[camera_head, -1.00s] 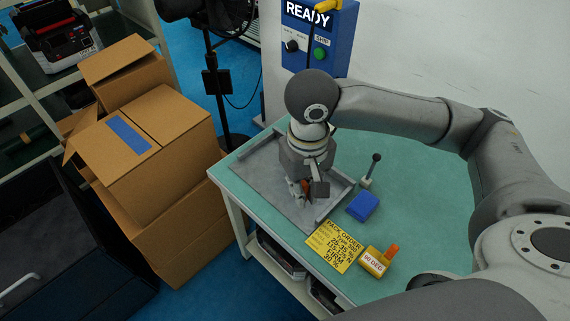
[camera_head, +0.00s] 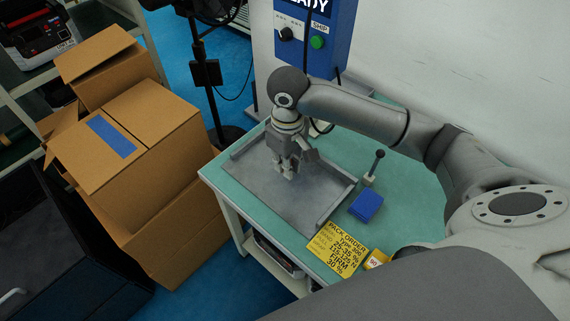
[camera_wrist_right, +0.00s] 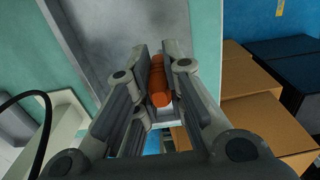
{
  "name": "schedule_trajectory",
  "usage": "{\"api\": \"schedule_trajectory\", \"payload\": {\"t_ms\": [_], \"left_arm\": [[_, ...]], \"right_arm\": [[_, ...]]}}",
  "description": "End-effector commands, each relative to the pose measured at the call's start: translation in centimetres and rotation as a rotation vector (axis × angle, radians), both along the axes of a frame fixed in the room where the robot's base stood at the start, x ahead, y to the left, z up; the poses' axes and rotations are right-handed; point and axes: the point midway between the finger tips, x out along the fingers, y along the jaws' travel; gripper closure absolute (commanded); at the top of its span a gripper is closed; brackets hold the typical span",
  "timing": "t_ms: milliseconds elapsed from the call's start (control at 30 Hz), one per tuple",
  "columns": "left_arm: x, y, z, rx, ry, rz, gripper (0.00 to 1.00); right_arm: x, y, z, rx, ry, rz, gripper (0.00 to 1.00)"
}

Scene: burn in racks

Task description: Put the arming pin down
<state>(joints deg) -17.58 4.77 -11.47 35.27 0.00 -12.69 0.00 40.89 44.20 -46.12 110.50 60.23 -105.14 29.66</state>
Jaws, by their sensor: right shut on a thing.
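The arming pin shows as an orange cylinder (camera_wrist_right: 159,84) in the right wrist view, between the two finger pads. My right gripper (camera_wrist_right: 160,75) is shut on it. In the head view my right gripper (camera_head: 286,174) points down over the grey tray (camera_head: 310,205) on the green-topped table. The pin is hidden there behind the fingers. The tray floor also shows beyond the fingers in the wrist view (camera_wrist_right: 115,25). I cannot tell whether the pin touches the tray. My left gripper is not in view.
A blue block (camera_head: 367,205) and a small black-knobbed lever (camera_head: 374,167) stand right of the tray. A yellow pack order card (camera_head: 338,247) and a yellow block (camera_head: 376,260) lie in front. Cardboard boxes (camera_head: 150,120) stand left of the table. The tray floor is mostly clear.

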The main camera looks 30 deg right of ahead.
Motion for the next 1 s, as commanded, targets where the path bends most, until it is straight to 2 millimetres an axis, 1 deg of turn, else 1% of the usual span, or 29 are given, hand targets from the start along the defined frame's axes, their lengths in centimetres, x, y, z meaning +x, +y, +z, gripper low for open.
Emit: {"api": "schedule_trajectory", "payload": {"t_ms": [33, 100, 167, 267, 400, 567, 733, 900, 1000], "left_arm": [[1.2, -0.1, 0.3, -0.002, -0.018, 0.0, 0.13], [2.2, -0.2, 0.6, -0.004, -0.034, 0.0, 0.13], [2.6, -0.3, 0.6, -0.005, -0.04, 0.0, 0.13], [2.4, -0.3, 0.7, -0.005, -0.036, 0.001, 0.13], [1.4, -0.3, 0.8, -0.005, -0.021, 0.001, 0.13], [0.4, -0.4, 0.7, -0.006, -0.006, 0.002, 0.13], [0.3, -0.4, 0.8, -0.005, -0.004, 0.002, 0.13], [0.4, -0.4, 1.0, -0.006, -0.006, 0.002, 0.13], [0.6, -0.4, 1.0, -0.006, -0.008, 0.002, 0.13]], "right_arm": [[0.9, -0.4, -0.3, -0.001, 0.002, -0.004, 1.0], [2.0, -0.9, -0.8, -0.001, 0.0, -0.005, 1.0], [2.7, -1.2, -1.9, 0.0, 0.003, -0.004, 1.0], [3.9, -1.8, -3.5, -0.001, 0.002, -0.004, 1.0], [5.2, -2.4, -5.2, -0.001, 0.002, -0.002, 1.0], [5.9, -2.6, -6.1, 0.0, 0.0, -0.001, 1.0], [6.4, -2.9, -6.8, 0.0, 0.0, -0.002, 1.0], [6.3, -2.9, -9.4, -0.001, 0.002, -0.001, 1.0], [6.4, -2.9, -9.9, -0.002, -0.001, 0.0, 1.0]]}}
